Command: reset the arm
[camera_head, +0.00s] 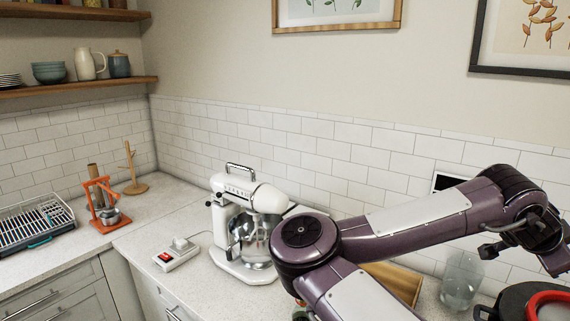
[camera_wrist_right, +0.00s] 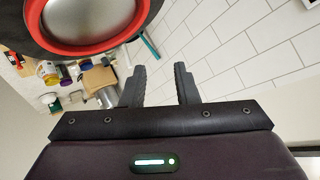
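My right arm (camera_head: 420,222) reaches across the lower right of the head view, and its black wrist end is at the right, above the counter. In the right wrist view my right gripper (camera_wrist_right: 160,80) has its two black fingers apart with nothing between them. A pot with a red rim (camera_wrist_right: 85,45) is close beside the fingers in that view, apart from them. My left gripper is not in view.
In the head view, the pot (camera_head: 510,300) and a glass jar (camera_head: 461,280) stand below my right wrist. A white stand mixer (camera_head: 250,230), white scale (camera_head: 176,254), red press (camera_head: 103,205) and dish rack (camera_head: 35,227) stand left. A tiled wall (camera_head: 300,150) is behind.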

